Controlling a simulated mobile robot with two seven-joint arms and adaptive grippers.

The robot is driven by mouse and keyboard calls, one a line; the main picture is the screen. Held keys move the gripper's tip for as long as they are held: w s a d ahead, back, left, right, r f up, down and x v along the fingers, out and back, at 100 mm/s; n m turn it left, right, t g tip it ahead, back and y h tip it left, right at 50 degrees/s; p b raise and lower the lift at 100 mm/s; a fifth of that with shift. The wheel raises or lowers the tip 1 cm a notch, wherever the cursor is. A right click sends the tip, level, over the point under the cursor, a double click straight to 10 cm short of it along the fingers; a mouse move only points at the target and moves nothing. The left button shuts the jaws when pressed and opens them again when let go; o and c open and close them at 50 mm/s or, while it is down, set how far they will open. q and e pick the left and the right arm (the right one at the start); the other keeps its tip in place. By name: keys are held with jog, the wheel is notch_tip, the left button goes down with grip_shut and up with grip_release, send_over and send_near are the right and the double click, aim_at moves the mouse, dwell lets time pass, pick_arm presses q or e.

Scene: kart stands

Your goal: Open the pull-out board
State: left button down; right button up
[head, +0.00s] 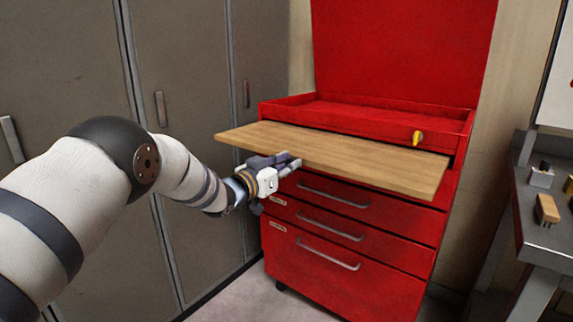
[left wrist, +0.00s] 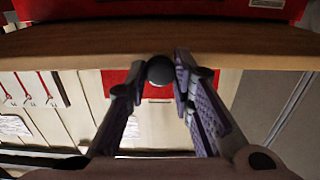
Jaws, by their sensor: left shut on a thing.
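The wooden pull-out board (head: 350,152) sticks far out from its slot in the red cabinet (head: 345,265), under the cabinet's top tray. In the left wrist view the board's edge (left wrist: 80,45) runs across the upper part. A dark round knob (left wrist: 159,70) on that edge sits between my left fingers. My left gripper (head: 288,163) is shut on the knob at the board's front edge. The gripper hides the knob in the head view. My right gripper is not in view.
Three red drawers with metal handles, the top one's handle (head: 335,194) among them, are closed below the board. A yellow thing (head: 418,138) is on the cabinet's upper front. Grey lockers (head: 185,60) stand at left. A workbench (head: 550,235) with small items stands at right.

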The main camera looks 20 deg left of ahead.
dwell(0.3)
pick_arm(q)
jog(key=c, duration=1.4)
grip_release()
jog(key=v, duration=1.2)
